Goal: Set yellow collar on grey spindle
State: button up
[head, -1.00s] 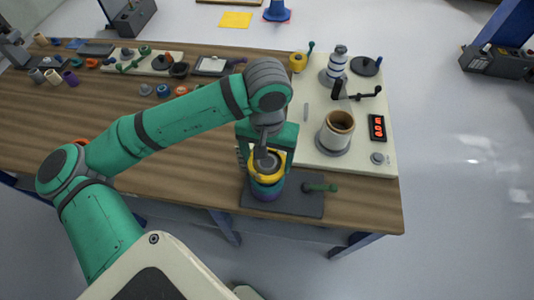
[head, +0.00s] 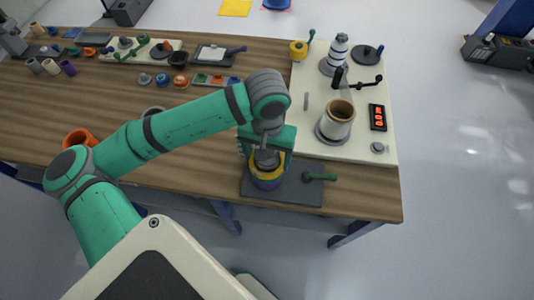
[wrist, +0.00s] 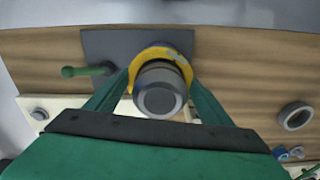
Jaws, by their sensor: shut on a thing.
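The yellow collar (wrist: 164,51) is around the grey spindle (wrist: 159,92), between my gripper's fingers (wrist: 160,80) in the wrist view. My gripper is shut on the collar. In the head view, the grey spindle top (head: 267,158) stands up through the yellow collar (head: 268,171). A purple part (head: 268,184) shows just below the collar. My gripper (head: 266,150) and its fingers hide part of the collar's rim, and I cannot tell if the collar touches the part below.
The spindle stands on a dark plate (head: 300,190) with a green handle (head: 319,177) to its right. A cream board (head: 310,128) behind it carries a brown-rimmed cup (head: 337,118) and a crank. An orange ring (head: 80,138) lies at the left, partly behind my arm.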

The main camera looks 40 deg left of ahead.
jog(key=shift+f, duration=0.1)
jog(key=o, duration=1.2)
jog(key=shift+c, duration=0.2)
notch_tip(320, 180, up, 11)
jog(key=shift+f, duration=0.1)
